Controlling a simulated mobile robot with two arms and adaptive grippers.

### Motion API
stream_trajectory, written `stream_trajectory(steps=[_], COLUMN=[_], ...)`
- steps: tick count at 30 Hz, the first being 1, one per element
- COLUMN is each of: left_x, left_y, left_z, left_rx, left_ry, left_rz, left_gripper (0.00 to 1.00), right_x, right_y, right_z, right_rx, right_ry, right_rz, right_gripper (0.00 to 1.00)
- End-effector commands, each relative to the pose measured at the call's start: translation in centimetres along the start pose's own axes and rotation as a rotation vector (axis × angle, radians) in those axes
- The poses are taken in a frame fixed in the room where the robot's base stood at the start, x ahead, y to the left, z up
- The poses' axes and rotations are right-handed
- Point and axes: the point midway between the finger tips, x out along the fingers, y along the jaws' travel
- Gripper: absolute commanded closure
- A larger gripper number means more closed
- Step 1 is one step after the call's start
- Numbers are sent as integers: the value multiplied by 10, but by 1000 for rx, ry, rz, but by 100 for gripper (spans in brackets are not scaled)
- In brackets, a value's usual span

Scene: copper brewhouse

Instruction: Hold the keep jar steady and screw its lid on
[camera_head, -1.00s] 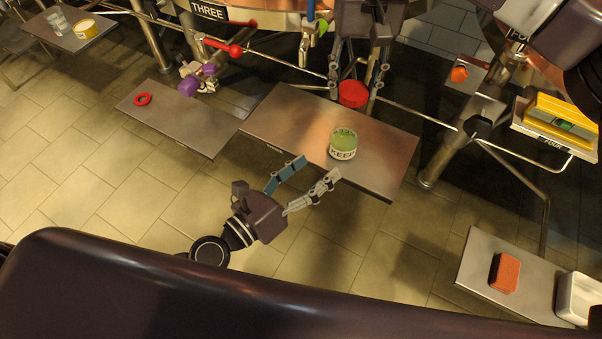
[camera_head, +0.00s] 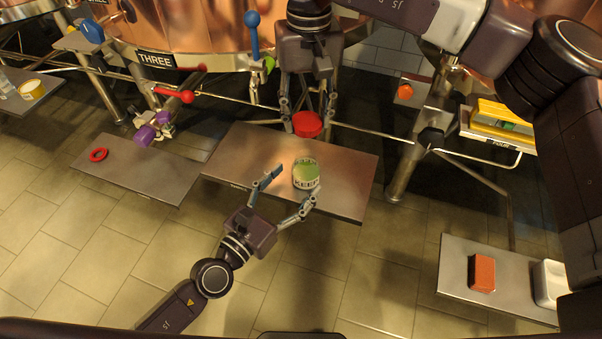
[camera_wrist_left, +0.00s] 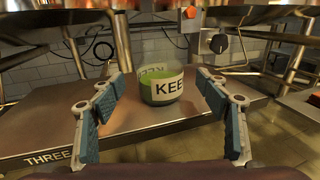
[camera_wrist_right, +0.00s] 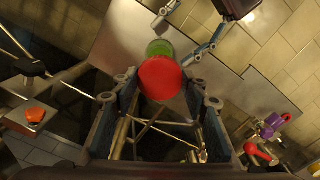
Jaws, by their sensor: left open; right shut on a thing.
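The keep jar (camera_head: 306,175) is a round clear jar with green contents and a white KEEP label. It stands upright on the metal shelf marked THREE (camera_head: 240,160). My left gripper (camera_head: 290,190) is open, its fingers apart on either side of the jar's near side; the jar also shows ahead between the fingers in the left wrist view (camera_wrist_left: 160,86). The red lid (camera_head: 307,124) is held in my right gripper (camera_head: 307,112), which is shut on it behind the jar. In the right wrist view the lid (camera_wrist_right: 161,78) partly covers the jar (camera_wrist_right: 160,48).
A red ring (camera_head: 98,155) lies on the lower shelf at left. Red-handled (camera_head: 176,96) and purple (camera_head: 146,134) valve parts stick out below the copper vessel (camera_head: 190,30).

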Motion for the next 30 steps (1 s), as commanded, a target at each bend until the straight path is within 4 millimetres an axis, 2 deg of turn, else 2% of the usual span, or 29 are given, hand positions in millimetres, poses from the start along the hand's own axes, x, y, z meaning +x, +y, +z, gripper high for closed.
stream_trajectory(steps=[3, 7, 18, 30], left_x=[17, 28, 32, 32], left_y=[0, 0, 0, 0], left_z=[1, 0, 0, 0], left_rx=[-1, -1, 0, 0], left_ry=[-2, -1, 1, 1], left_rz=[2, 1, -1, 0], left_gripper=[32, 32, 32, 76], right_x=[0, 0, 0, 0], right_y=[0, 0, 0, 0], right_z=[0, 0, 0, 0], right_rx=[0, 0, 0, 0], right_ry=[0, 0, 0, 0], right_rz=[0, 0, 0, 0], right_gripper=[83, 83, 83, 83])
